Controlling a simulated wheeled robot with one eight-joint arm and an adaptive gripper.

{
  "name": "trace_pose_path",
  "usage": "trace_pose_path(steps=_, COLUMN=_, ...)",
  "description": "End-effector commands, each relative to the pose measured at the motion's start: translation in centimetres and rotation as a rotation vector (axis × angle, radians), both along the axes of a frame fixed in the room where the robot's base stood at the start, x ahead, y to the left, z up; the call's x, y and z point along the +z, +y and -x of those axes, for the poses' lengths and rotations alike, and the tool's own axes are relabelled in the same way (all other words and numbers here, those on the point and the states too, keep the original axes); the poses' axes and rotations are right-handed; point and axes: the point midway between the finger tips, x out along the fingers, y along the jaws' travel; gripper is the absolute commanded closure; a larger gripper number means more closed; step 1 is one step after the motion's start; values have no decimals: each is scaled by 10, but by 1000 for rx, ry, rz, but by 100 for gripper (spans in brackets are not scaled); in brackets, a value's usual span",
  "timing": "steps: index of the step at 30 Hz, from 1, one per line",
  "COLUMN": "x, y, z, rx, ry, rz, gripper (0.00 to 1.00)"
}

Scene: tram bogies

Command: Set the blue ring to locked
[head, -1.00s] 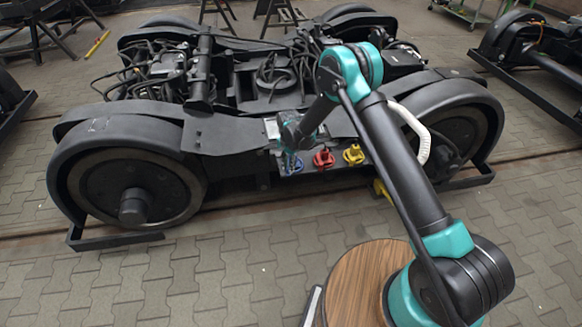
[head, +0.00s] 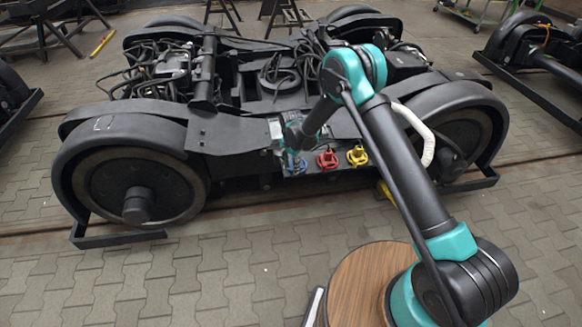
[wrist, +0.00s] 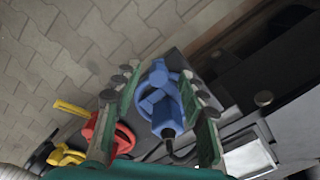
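The blue ring (wrist: 160,103) is part of a blue connector with a black cable, on the bogie's side panel. In the wrist view it sits between the two fingers of my gripper (wrist: 159,76). The fingers are spread, one on each side, with narrow gaps visible; I cannot see firm contact. In the head view my gripper (head: 294,152) is right at the blue connector (head: 297,168) and partly hides it. The markings for the locked position cannot be made out.
A red connector (head: 327,158) and a yellow connector (head: 357,155) stand in a row beside the blue one; the red one (wrist: 103,132) is close to my left finger in the wrist view. A pale plate (wrist: 248,158) lies at lower right. The paved floor (head: 220,270) in front is clear.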

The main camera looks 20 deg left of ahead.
Motion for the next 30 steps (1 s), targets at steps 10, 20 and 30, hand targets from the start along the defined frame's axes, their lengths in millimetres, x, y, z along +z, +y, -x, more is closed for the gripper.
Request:
trace_pose_path(steps=10, x=17, y=0, z=0, rx=0, ry=0, rz=0, gripper=59)
trace_pose_path(steps=20, x=82, y=0, z=0, rx=0, ry=0, rz=0, gripper=59)
trace_pose_path(steps=30, x=118, y=0, z=0, rx=0, ry=0, rz=0, gripper=59)
